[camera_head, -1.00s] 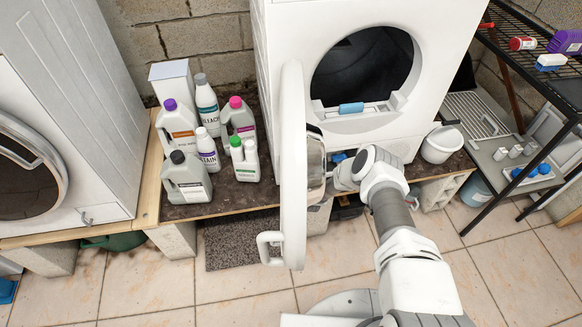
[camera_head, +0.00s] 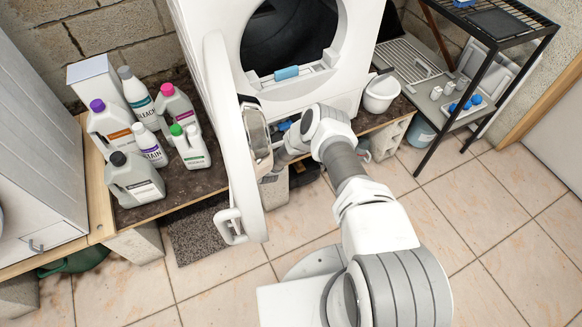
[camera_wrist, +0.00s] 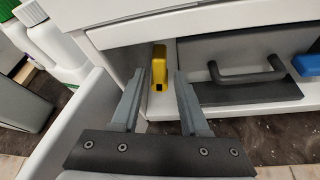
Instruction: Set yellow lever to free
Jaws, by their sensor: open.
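The yellow lever (camera_wrist: 159,66) shows in the wrist view, inside a recess at the bottom front of the white washing machine (camera_head: 352,60). My gripper (camera_wrist: 161,80) is open, with its two fingers on either side of the lever in the picture. I cannot tell whether either finger touches it. In the head view the lever is hidden behind the open door and my arm. My gripper's fingers are also hidden there.
The machine's round door (camera_head: 236,150) stands open, left of my arm. A black handle (camera_wrist: 247,76) sits right of the lever, with a blue part (camera_wrist: 306,65) beyond it. Several bottles (camera_head: 137,180) stand on the plinth (camera_head: 180,204) at left. The tiled floor is open at right.

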